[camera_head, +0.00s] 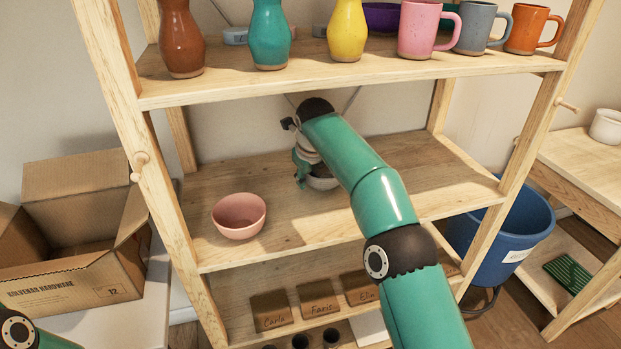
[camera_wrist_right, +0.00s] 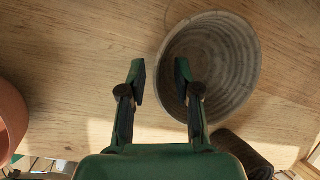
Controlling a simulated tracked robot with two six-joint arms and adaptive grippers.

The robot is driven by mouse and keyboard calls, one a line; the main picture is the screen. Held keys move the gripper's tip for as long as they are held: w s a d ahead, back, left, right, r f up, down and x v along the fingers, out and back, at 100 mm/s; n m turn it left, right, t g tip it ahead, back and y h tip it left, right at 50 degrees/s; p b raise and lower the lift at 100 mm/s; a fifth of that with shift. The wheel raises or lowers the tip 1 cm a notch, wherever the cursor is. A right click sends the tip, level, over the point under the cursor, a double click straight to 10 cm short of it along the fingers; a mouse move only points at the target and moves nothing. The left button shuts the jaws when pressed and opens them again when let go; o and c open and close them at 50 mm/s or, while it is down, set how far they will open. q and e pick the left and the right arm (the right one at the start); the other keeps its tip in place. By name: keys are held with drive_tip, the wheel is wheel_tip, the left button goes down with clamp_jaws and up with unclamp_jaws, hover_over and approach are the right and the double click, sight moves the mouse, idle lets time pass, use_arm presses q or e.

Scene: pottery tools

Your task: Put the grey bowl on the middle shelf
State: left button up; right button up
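The grey bowl (camera_head: 322,182) rests on the middle shelf (camera_head: 395,165), mostly hidden behind my right arm in the head view. In the right wrist view the grey bowl (camera_wrist_right: 222,62) looks upright and empty, with ridged inner walls. My right gripper (camera_head: 301,170) is at the bowl's left side. In the wrist view the right gripper (camera_wrist_right: 160,78) is open, one finger over the bowl's inside and the other outside, with the rim between them. Whether either finger touches the bowl I cannot tell. My left gripper is out of view; only part of the left arm shows.
A pink bowl (camera_head: 239,216) stands to the left on the same shelf. The upper shelf holds vases and mugs, including a pink mug (camera_head: 424,28). A cardboard box (camera_head: 75,240) is at the left and a blue bin (camera_head: 510,230) at the right. The shelf's right part is clear.

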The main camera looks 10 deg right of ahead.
drive_tip(key=shift+s+r, duration=0.15)
drive_tip(key=shift+r, duration=0.3)
drive_tip(key=v, duration=0.2)
drive_tip(key=shift+s+r, duration=0.1)
drive_tip(key=shift+r, duration=0.2)
drive_tip(key=s+b, duration=0.3)
drive_tip(key=b, duration=0.1)
drive_tip(key=s+b, duration=0.4)
drive_tip(key=b, duration=0.1)
drive_tip(key=s+a+f+b, duration=0.1)
drive_tip(key=s+b, duration=0.3)
drive_tip(key=shift+a+b, duration=0.1)
drive_tip(key=shift+b, duration=0.25)
drive_tip(key=shift+s+r, duration=0.3)
drive_tip(key=shift+s, duration=0.15)
